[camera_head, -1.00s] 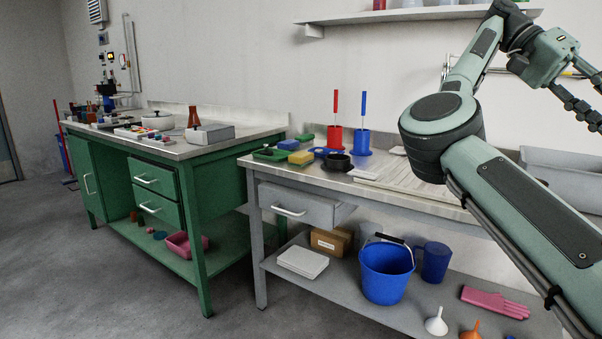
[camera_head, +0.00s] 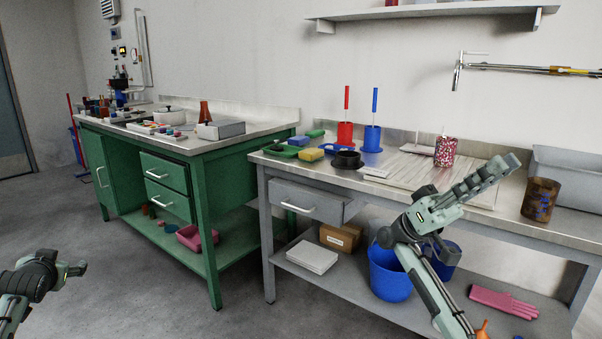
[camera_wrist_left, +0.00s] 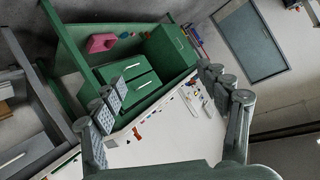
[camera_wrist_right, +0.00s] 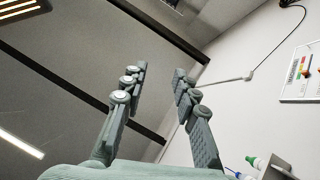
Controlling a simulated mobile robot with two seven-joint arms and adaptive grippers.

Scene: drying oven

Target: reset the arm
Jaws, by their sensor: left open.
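My right gripper (camera_head: 484,182) is raised in front of the grey bench in the head view, its fingers pointing up and to the right. In the right wrist view its two fingers (camera_wrist_right: 160,76) stand apart with nothing between them, against the ceiling and wall. My left arm (camera_head: 38,278) shows at the lower left edge of the head view, over the floor. In the left wrist view my left gripper (camera_wrist_left: 155,92) is wide open and empty, with the green bench (camera_wrist_left: 125,80) beyond it.
The grey bench (camera_head: 345,179) holds a beaker of pink-red pieces (camera_head: 445,151), a rusty-brown can (camera_head: 540,199) and a grey bin (camera_head: 575,166). A blue bucket (camera_head: 387,278) sits on its lower shelf, partly behind my right arm. The floor (camera_head: 120,285) in front is clear.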

